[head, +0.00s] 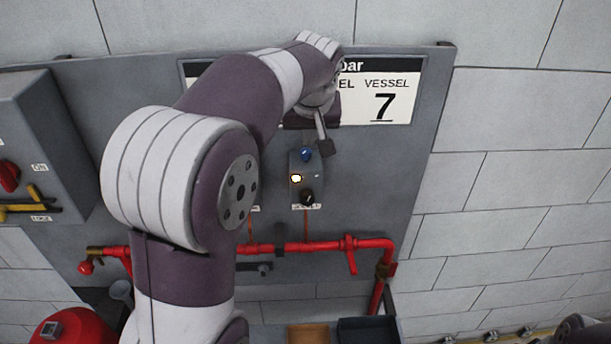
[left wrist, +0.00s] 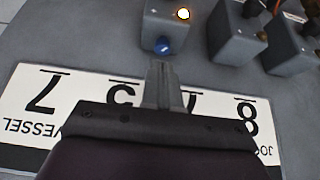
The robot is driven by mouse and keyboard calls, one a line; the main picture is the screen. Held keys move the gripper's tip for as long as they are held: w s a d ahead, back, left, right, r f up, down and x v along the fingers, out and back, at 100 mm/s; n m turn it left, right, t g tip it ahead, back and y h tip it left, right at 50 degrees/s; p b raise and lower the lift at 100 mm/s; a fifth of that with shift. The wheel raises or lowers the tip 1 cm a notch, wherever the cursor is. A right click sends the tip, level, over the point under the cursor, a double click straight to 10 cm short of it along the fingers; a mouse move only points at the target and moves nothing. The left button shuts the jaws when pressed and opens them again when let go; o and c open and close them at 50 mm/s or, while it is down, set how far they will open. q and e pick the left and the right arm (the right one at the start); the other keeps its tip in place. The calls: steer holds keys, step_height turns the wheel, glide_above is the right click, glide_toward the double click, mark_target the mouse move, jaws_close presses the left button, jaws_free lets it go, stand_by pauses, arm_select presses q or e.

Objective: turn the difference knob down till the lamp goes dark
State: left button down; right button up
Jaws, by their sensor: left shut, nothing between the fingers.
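A small grey control box (head: 294,167) is on the wall panel. It carries a blue knob (head: 306,155), a lit yellow-white lamp (head: 296,178) and a black knob (head: 307,196). The label below is too small to read, so I cannot tell which knob is the difference knob. In the left wrist view the box (left wrist: 153,32), blue knob (left wrist: 162,46) and glowing lamp (left wrist: 183,14) show upside down. My left gripper (head: 326,147) is shut and empty just right of the blue knob; its tips (left wrist: 161,66) appear close to that knob, contact unclear. My right gripper is out of view.
A white sign (head: 385,98) is above the box. Two similar grey boxes (left wrist: 236,42) (left wrist: 290,48) stand beside it. Red piping (head: 325,246) runs below. A grey cabinet (head: 45,135) with a red knob is at left. My left arm hides the panel's middle.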

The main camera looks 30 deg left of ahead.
arm_select(q)
steer(key=r+p, duration=0.2)
steer(key=p, duration=0.2)
steer(key=b, duration=0.6)
glide_toward(304, 165)
steer(key=x, duration=0.5)
steer(key=shift+w+f, duration=0.1)
steer(key=shift+f, duration=0.05)
steer(key=shift+w+r, duration=0.1)
steer(key=shift+r, duration=0.1)
